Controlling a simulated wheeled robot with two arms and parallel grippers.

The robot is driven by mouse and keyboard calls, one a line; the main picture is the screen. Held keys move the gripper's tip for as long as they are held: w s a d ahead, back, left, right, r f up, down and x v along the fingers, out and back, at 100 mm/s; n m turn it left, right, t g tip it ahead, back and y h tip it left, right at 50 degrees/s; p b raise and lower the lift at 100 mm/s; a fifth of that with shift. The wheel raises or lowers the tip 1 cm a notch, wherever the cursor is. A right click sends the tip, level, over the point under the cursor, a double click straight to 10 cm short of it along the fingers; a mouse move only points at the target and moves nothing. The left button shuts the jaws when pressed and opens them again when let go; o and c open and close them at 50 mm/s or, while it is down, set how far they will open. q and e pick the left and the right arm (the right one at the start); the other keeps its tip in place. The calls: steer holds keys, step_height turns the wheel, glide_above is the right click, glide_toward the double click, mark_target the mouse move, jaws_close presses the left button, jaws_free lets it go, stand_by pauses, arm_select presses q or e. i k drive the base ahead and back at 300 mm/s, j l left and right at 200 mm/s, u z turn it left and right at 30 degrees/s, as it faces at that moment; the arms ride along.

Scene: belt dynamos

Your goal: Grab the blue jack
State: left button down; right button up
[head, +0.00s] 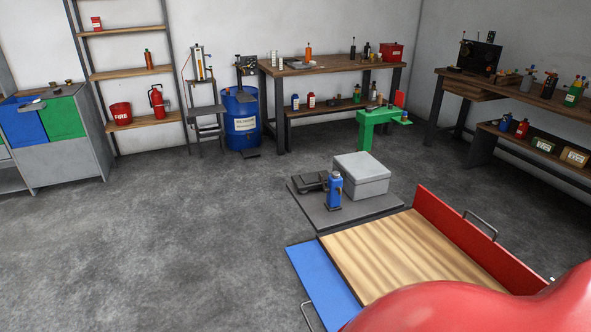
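A small blue jack (333,191) stands upright on a dark grey flat platform (322,217) on the floor, right of the picture's centre. It is just left of a light grey box (368,179) and in front of a low black object (311,182). No gripper is near the jack. Neither my left nor my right gripper shows in the head view.
A cart with a wooden deck (405,262), a red side (450,232) and a blue side (322,287) stands before the platform. A large red rounded shape fills the bottom right. A green stand (366,128) is behind the box. Workbenches line the walls. The left floor is clear.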

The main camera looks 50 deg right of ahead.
mark_target(334, 203)
steer(key=i+z, duration=0.25)
steer(key=i, duration=0.4)
steer(key=i+z, duration=0.2)
steer(key=i, duration=0.45)
steer(key=i+j+z, duration=0.25)
steer(key=i, duration=0.4)
steer(key=i+z, duration=0.6)
steer(key=z, duration=0.25)
steer(key=i+j+z, duration=0.1)
steer(key=i+z, duration=0.3)
steer(key=i+j+z, duration=0.15)
steer(key=z, duration=0.3)
